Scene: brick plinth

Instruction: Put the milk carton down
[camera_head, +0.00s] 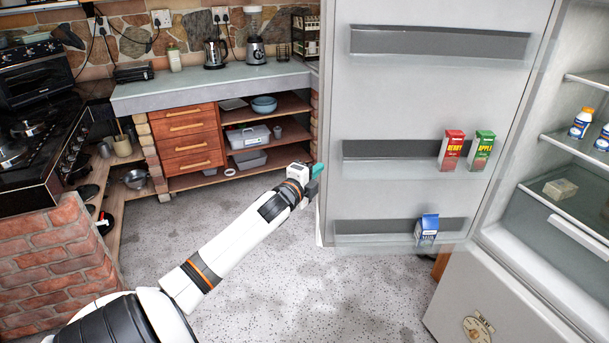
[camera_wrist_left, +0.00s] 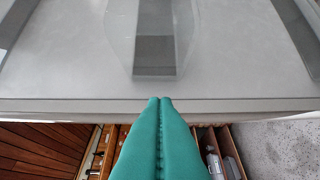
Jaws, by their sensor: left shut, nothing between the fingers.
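A blue and white milk carton (camera_head: 427,229) stands upright in the lowest shelf of the open fridge door (camera_head: 375,100). My left gripper (camera_head: 317,172) is shut and empty at the left edge of the door, to the left of and above the carton. In the left wrist view its green fingers (camera_wrist_left: 160,135) are pressed together and point at the edge of the pale door (camera_wrist_left: 80,60). I cannot tell whether they touch it. The carton does not show in the left wrist view. My right gripper is not in view.
A red berry carton (camera_head: 452,150) and a green apple carton (camera_head: 482,151) stand in the middle door shelf. The fridge (camera_head: 520,260) is open on the right. A counter (camera_head: 215,84) with drawers (camera_head: 187,140) stands behind. The floor (camera_head: 270,260) is clear.

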